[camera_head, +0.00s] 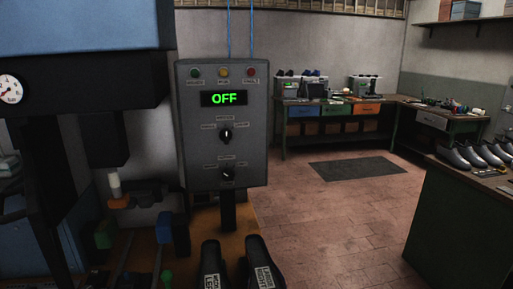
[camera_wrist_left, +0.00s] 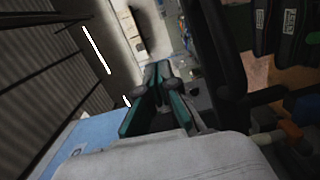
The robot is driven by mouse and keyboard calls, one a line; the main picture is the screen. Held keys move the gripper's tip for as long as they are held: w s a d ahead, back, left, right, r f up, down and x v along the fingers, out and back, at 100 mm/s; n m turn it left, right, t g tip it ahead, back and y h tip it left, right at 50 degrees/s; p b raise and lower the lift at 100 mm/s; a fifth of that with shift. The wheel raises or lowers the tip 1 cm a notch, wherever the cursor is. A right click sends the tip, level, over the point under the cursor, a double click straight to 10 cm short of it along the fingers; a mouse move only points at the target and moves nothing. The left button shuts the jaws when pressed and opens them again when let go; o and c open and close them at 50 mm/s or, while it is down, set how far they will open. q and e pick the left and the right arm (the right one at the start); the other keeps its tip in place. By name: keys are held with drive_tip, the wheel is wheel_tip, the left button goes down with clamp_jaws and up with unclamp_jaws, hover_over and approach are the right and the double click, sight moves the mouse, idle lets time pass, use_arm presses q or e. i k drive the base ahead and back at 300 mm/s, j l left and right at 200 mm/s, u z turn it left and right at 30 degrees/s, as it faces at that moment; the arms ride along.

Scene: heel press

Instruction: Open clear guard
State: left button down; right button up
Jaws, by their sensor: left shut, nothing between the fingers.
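My left gripper (camera_wrist_left: 162,72) shows in the left wrist view with its two dark teal fingers together, nothing between them. In the head view I cannot pick it out clearly among the dark parts at the lower left. The press has a blue upper body (camera_head: 75,25) with a black underside; its blue side also shows in the left wrist view (camera_wrist_left: 88,135). I cannot make out the clear guard for certain in either view. My right gripper is not in view.
A grey control box (camera_head: 200,140) beside the press reads OFF and carries lamps and knobs. Two black labelled objects (camera_head: 212,268) (camera_head: 263,265) stand in front of it. A green bench (camera_head: 455,220) with shoes is at the right.

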sight(50, 245)
drive_tip(key=k+l, duration=0.45)
drive_tip(key=l, duration=0.15)
drive_tip(key=k+l, duration=0.45)
drive_tip(key=l, duration=0.15)
